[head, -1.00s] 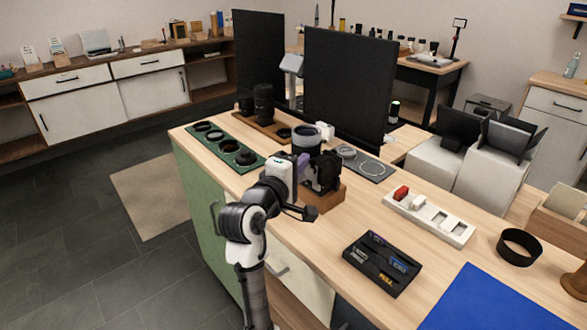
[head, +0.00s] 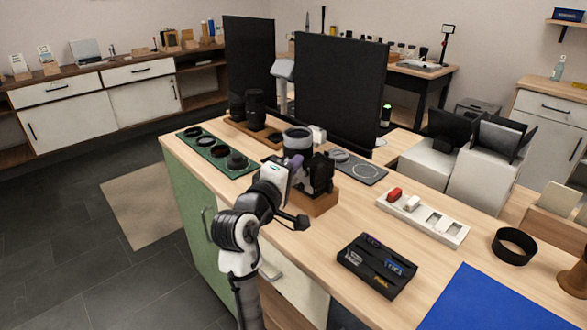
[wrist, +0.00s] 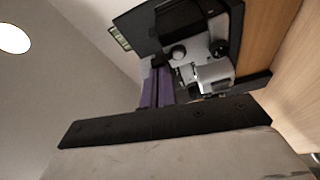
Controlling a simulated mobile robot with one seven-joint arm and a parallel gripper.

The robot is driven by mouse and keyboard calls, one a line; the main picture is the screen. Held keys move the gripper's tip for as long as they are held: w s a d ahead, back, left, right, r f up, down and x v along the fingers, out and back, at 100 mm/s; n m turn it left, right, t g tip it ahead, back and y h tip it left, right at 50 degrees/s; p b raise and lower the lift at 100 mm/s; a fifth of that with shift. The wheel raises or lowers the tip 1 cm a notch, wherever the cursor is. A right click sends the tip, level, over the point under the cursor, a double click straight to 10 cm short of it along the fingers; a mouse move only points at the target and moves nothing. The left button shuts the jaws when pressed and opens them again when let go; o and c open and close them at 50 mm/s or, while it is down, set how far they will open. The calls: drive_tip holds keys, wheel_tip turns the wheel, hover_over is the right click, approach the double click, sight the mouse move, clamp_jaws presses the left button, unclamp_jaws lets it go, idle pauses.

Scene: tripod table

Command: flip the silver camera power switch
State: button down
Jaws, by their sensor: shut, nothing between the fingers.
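The silver camera (wrist: 205,55) shows in the wrist view with a silver top, dials and a dark body. In the head view the camera (head: 319,176) looks mostly dark and sits on a wooden block (head: 318,204) near the counter's front edge. My gripper (head: 296,165) is at its left side and hides part of it. In the wrist view the purple fingers of my gripper (wrist: 155,86) are shut and empty, close beside the camera's silver top. I cannot tell whether they touch it. I cannot make out the power switch for certain.
A grey lens-like cylinder (head: 297,141) stands just behind the camera. A green tray (head: 216,153) with rings lies to the left. A black tray (head: 376,265), a white slotted strip (head: 440,226) and a blue mat (head: 482,303) lie to the right. Dark panels (head: 340,90) rise behind.

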drive_tip(key=shift+s+m+b, duration=0.1)
drive_tip(key=shift+m+b, duration=0.2)
drive_tip(key=shift+m, duration=0.2)
drive_tip(key=shift+s+d+b, duration=0.1)
drive_tip(key=shift+d+b, duration=0.1)
drive_tip(key=shift+b, duration=0.2)
drive_tip(key=m, duration=0.1)
drive_tip(key=m+b, duration=0.1)
drive_tip(key=m+h, duration=0.1)
drive_tip(key=shift+s+d+t+b, duration=0.2)
drive_tip(key=shift+s+t+b, duration=0.1)
drive_tip(key=shift+t, duration=0.1)
